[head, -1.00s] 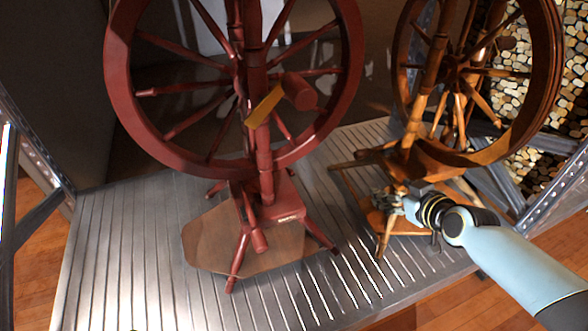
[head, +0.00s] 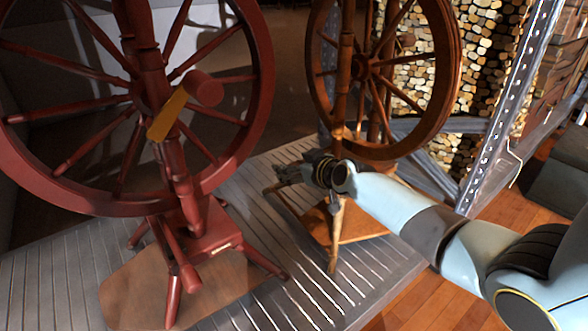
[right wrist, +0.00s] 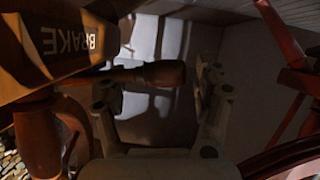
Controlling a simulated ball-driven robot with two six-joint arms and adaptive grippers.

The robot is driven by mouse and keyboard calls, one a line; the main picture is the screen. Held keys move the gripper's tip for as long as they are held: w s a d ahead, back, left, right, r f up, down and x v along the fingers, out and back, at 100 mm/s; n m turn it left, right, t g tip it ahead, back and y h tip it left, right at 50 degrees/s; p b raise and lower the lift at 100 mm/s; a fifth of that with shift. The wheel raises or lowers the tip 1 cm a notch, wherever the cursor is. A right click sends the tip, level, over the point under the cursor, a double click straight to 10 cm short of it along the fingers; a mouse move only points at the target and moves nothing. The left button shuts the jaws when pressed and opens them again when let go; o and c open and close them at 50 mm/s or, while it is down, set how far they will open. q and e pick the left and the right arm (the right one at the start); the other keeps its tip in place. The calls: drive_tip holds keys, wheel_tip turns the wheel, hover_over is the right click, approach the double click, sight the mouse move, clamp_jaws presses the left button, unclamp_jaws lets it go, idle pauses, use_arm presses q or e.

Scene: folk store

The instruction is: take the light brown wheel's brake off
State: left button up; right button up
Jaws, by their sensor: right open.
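The light brown spinning wheel (head: 372,62) stands on the slatted metal platform, right of the red one. My right gripper (head: 288,173) is at the left side of its base, and my forearm crosses in front of its lower part. In the right wrist view, a turned brown wooden handle (right wrist: 150,75) lies crosswise between the open fingers (right wrist: 160,92), with its rounded end toward the right finger. I cannot tell whether a finger touches it. A wooden piece lettered BRAKE (right wrist: 68,42) is at the upper left. In the head view my gripper hides the handle. My left gripper is not in view.
The red spinning wheel (head: 200,170) stands close on the left, with a yellow piece at its hub. The platform (head: 60,275) has bare slats between the wheels. A perforated metal post (head: 505,105) rises at the right, near my arm.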

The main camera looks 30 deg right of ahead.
drive_tip(key=shift+w, duration=0.2)
clamp_jaws()
idle(0.5)
